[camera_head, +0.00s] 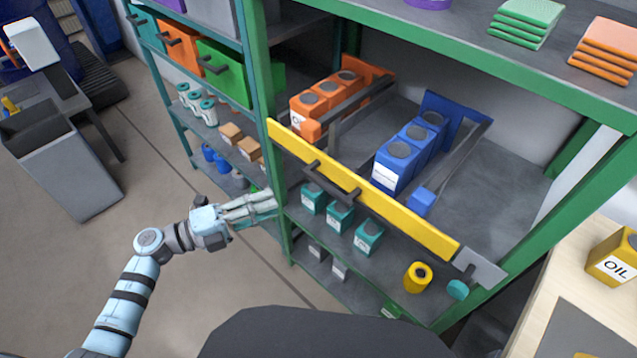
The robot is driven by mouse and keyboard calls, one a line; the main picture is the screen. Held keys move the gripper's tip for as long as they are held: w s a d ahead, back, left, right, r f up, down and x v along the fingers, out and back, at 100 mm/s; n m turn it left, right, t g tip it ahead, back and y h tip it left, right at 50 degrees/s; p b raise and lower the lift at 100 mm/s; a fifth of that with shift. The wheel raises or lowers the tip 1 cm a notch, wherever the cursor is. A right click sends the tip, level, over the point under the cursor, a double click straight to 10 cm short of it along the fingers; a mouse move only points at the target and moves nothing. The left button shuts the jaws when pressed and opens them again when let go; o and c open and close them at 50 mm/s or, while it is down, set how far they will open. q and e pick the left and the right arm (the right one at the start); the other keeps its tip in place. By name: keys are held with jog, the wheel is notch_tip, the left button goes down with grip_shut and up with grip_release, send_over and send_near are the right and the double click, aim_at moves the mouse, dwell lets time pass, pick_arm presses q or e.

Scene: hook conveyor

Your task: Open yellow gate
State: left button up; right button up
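The yellow gate (405,215) is a long flat bar across the front of the middle shelf. It runs from the green post on the left down to a grey end plate (481,268) at the right, so it lies across the opening. A dark handle (331,183) sticks out from its left half. My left gripper (272,200) is beside the left green post, lower than the gate and to the left of its handle, not touching the handle. Its two fingers look parallel with a narrow gap and nothing between them. My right gripper is not in view.
Behind the gate stand orange containers (328,95) and blue containers (408,150). Teal boxes (340,216) and a yellow roll (418,277) sit on the shelf below. A green post (272,170) stands close to my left gripper.

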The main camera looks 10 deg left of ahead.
aim_at(323, 188)
pick_arm(q)
jog(key=x, duration=1.2)
jog(key=shift+w, duration=0.35)
jog(key=shift+d, duration=0.25)
jog(key=shift+c, duration=0.2)
jog(key=shift+f, duration=0.1)
grip_shut()
